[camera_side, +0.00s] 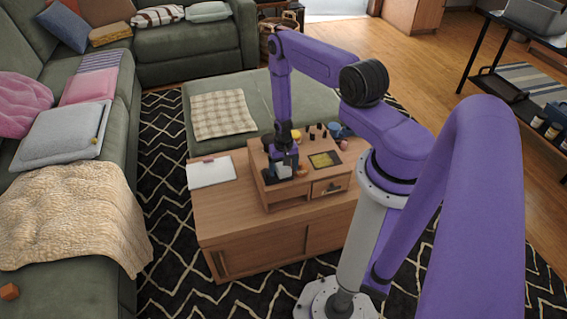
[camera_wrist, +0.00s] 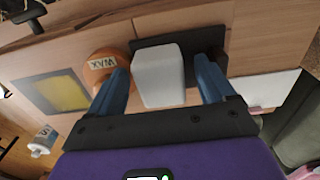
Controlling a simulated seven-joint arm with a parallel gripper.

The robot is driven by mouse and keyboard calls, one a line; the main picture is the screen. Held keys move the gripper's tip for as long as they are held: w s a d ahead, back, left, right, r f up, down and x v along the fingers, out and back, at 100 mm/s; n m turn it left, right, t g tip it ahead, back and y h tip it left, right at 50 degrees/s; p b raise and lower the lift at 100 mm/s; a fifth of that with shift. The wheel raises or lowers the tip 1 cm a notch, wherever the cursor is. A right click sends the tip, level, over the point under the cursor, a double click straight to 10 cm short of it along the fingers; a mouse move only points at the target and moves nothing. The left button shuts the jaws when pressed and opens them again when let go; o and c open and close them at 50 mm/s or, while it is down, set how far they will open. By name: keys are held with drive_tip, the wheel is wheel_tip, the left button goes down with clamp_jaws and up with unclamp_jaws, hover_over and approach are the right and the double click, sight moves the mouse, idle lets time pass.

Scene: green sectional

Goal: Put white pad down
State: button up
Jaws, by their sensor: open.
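A white block with rounded edges, which looks like the white pad (camera_wrist: 158,82), is between my fingers in the wrist view. In the side view it is a small pale shape (camera_side: 285,171) at my gripper (camera_side: 283,162). My gripper (camera_wrist: 161,66) is open, its blue fingers on either side of the pad. A gap shows between the pad and the right finger; the left finger is closer. A black plate or tray (camera_wrist: 217,38) is behind the pad; I cannot tell whether they touch. The pad's underside is hidden.
An orange jar labelled WAX (camera_wrist: 98,64) is close by my left finger. A small wooden organizer with a drawer (camera_side: 331,186) stands on the wooden cabinet (camera_side: 225,215). A yellow panel (camera_side: 325,160) is on the organizer. White paper (camera_side: 211,174) lies to the left.

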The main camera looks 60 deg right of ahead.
wheel_tip(320, 180, up, 12)
drive_tip(key=w+a+r+n, duration=0.5)
drive_tip(key=a+r+n, duration=0.1)
drive_tip(key=a+r, duration=0.55)
drive_tip(key=s+a+r+n, duration=0.4)
drive_tip(key=a+r+n, duration=0.1)
drive_tip(key=a+r, duration=0.4)
drive_tip(key=s+a+r+n, duration=0.2)
drive_tip(key=s+r+n, duration=0.3)
drive_tip(key=s, duration=0.5)
drive_tip(key=s+a+r+n, duration=0.3)
drive_tip(key=s+r+n, duration=0.2)
drive_tip(key=s, duration=0.6)
wheel_tip(320, 180, up, 3)
drive_tip(key=shift+s+a+f+n, duration=0.1)
drive_tip(key=shift+s+a+n, duration=0.15)
drive_tip(key=shift+a+n, duration=0.1)
drive_tip(key=shift+o, duration=1)
